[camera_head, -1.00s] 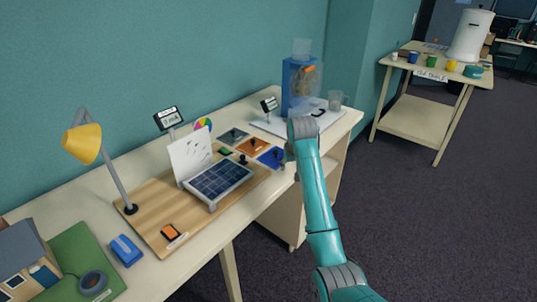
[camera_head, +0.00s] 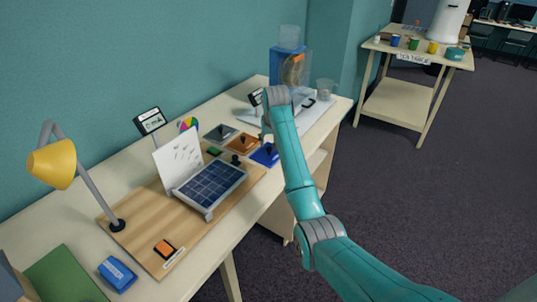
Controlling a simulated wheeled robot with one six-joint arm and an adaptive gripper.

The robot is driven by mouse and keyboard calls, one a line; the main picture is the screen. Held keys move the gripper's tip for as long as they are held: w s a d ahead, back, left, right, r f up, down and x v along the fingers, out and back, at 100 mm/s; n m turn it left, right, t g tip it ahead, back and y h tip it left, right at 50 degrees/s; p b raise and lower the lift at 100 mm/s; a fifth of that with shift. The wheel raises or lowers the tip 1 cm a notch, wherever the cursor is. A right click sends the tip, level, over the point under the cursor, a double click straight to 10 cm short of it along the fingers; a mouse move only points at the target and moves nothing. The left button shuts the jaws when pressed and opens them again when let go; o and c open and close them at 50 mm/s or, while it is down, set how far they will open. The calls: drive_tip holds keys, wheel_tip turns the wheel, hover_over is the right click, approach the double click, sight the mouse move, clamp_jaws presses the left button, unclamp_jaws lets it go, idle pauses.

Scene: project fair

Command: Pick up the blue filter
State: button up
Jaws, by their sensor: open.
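The blue filter (camera_head: 268,157) is a flat blue square with a small dark knob, lying on the table at the right end of a row of filters. My gripper (camera_head: 265,133) is just above and behind it, small in the picture and partly hidden by my own wrist. It is open, with nothing seen in it. I cannot tell whether its fingers touch the knob.
An orange filter (camera_head: 240,145) and a grey filter (camera_head: 220,133) lie to the left. The solar panel (camera_head: 210,186) and white board (camera_head: 182,156) stand on a wooden base. A blue box device (camera_head: 276,67) and a clear cup (camera_head: 325,88) stand behind.

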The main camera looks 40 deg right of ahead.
sight(269, 148)
drive_tip(key=shift+x, duration=2.65)
drive_tip(key=shift+s+a, duration=0.1)
drive_tip(key=shift+a, duration=0.15)
clamp_jaws()
